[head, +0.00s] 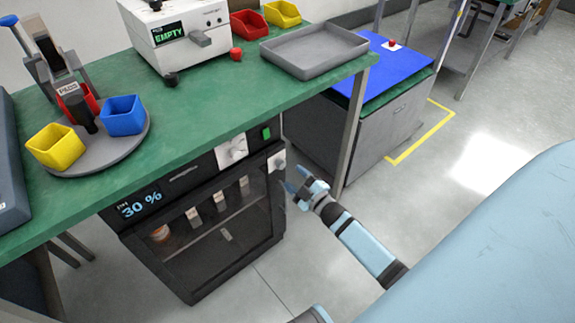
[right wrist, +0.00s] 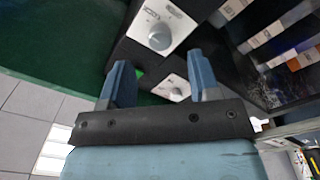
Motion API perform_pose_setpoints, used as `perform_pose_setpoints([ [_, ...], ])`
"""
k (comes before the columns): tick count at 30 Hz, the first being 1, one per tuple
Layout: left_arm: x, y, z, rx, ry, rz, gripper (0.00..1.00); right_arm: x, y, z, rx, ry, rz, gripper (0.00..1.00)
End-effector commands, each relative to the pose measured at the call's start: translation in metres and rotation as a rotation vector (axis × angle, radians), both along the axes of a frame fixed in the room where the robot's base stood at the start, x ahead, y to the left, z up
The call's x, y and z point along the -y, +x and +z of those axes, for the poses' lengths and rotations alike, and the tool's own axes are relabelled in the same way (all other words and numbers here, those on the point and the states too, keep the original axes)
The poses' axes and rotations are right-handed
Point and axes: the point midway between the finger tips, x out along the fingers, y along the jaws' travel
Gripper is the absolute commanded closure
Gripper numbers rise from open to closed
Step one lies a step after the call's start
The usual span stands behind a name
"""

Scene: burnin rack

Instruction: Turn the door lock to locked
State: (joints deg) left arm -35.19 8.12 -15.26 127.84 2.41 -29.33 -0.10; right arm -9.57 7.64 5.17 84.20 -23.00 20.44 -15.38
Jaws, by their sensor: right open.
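The black cabinet (head: 190,285) under the bench has a glass door and a display reading 30 %. The door lock (head: 277,162), a small white plate with a knob, is at the door's upper right corner. In the right wrist view the lock (right wrist: 174,88) lies beyond and between the fingers. Its exact turn position is too small to tell. My right gripper (head: 305,186) is open and empty, just right of the lock and apart from it. It also shows in the right wrist view (right wrist: 160,85). My left gripper is not in view.
A larger white dial (head: 231,151) and a green button (head: 266,132) sit left of and above the lock. The green bench top (head: 200,110) overhangs the cabinet. A bench leg (head: 350,125) stands close behind my right gripper. Open floor lies to the right.

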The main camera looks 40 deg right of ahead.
Motion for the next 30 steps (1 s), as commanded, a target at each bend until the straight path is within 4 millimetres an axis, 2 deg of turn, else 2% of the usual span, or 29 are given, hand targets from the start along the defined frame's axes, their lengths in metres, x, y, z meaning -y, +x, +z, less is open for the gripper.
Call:
perform_pose_setpoints([
  [1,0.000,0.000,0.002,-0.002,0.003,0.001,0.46,0.001,-0.014,0.000,-0.004,0.001,-0.001,0.43],
  [6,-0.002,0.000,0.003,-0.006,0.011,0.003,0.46,0.004,-0.051,-0.002,-0.003,0.001,0.000,0.43],
  [12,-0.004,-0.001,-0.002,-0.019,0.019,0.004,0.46,0.006,-0.079,-0.004,-0.001,0.000,0.000,0.43],
  [18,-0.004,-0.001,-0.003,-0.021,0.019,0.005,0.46,0.006,-0.087,-0.004,0.001,0.000,0.000,0.43],
  [30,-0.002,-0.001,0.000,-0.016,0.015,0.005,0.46,0.006,-0.087,-0.004,0.001,0.000,0.001,0.43],
])
